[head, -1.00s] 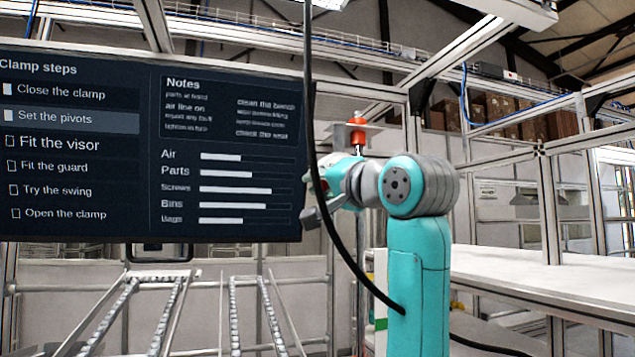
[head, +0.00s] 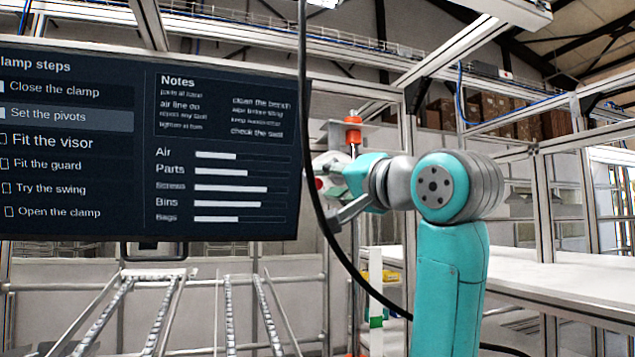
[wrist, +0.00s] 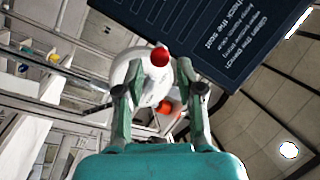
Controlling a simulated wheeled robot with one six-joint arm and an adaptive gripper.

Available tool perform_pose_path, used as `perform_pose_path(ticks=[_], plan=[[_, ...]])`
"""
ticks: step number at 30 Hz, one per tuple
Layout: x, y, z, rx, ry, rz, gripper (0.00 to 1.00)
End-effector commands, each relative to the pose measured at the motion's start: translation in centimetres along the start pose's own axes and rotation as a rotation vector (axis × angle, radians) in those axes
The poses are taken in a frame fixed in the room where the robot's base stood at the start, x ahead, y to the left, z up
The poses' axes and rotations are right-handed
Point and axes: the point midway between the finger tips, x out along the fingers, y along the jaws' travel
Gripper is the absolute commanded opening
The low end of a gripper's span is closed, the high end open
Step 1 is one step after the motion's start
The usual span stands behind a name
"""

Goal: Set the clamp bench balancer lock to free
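My gripper (head: 334,196) is at the end of my teal arm, just right of the dark screen, partly behind a hanging black cable. In the wrist view its two fingers (wrist: 153,82) are apart, with a white rounded body (wrist: 130,72) showing between and beyond them. A red ball-like knob (wrist: 159,57) is on or in front of that body, and an orange-red part (wrist: 165,105) shows lower between the fingers. I cannot tell whether the fingers touch anything. In the head view an orange-red cylinder (head: 352,131) stands above the gripper. The lock's setting cannot be read.
The screen (head: 150,150) lists clamp steps, with "Set the pivots" highlighted. The black cable (head: 309,120) hangs in front of my gripper. Roller rails (head: 165,310) are at lower left, a white table (head: 550,280) at right. Aluminium frame posts (head: 545,195) surround the area.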

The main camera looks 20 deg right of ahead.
Motion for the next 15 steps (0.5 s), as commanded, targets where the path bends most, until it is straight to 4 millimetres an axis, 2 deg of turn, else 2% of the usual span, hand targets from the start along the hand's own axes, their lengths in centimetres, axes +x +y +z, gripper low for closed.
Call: perform_pose_path(ticks=[1, 6, 10, 15], plan=[[-1.1, 0.0, -0.1, -0.001, 0.004, -0.002, 0.37], [-4.1, 0.0, -0.1, -0.001, 0.004, -0.001, 0.37], [-5.6, 0.0, -0.1, 0.000, 0.002, -0.001, 0.37], [-6.5, 0.0, 0.0, 0.000, 0.001, 0.000, 0.37]])
